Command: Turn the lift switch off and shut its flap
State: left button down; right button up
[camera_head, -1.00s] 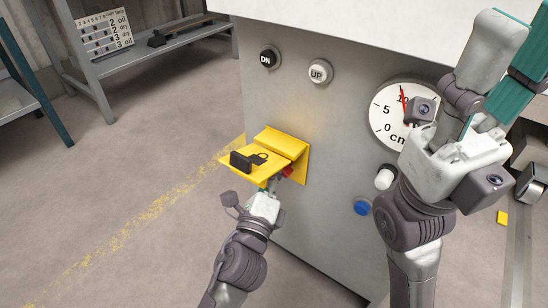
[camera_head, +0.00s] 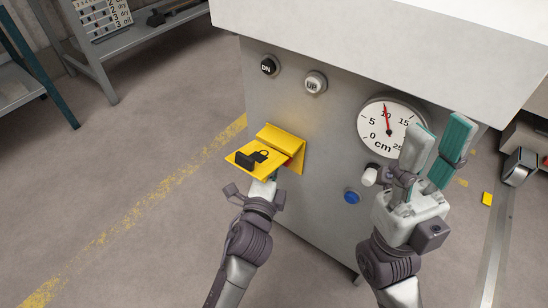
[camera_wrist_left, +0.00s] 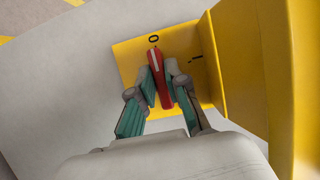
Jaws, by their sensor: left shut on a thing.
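The yellow flap (camera_head: 255,158) stands out from the machine's front, raised over the switch, with a black padlock sign on it. Under it is the red lift switch (camera_wrist_left: 158,75) on a yellow plate (camera_wrist_left: 127,60); the wrist view shows its end pointing at the 0 mark, away from the I mark. My left gripper (camera_wrist_left: 160,88) is shut on the red switch, one finger on each side. In the head view my left gripper (camera_head: 270,177) is below the flap, fingertips mostly hidden by it. My right gripper (camera_head: 436,148) is open and empty, in front of the gauge's right side.
The machine front carries a black DN button (camera_head: 269,66), a white UP button (camera_head: 315,82), a cm gauge (camera_head: 378,122), a white knob (camera_head: 370,176) and a blue button (camera_head: 351,196). A shelf (camera_head: 115,38) stands at the back left. The floor left of the machine is clear.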

pick_arm(q)
jog(key=shift+f, duration=0.1)
jog(key=c, duration=1.2)
grip_release()
jog(key=shift+o, duration=0.2)
jog(key=v, duration=1.2)
jog(key=shift+a, duration=0.1)
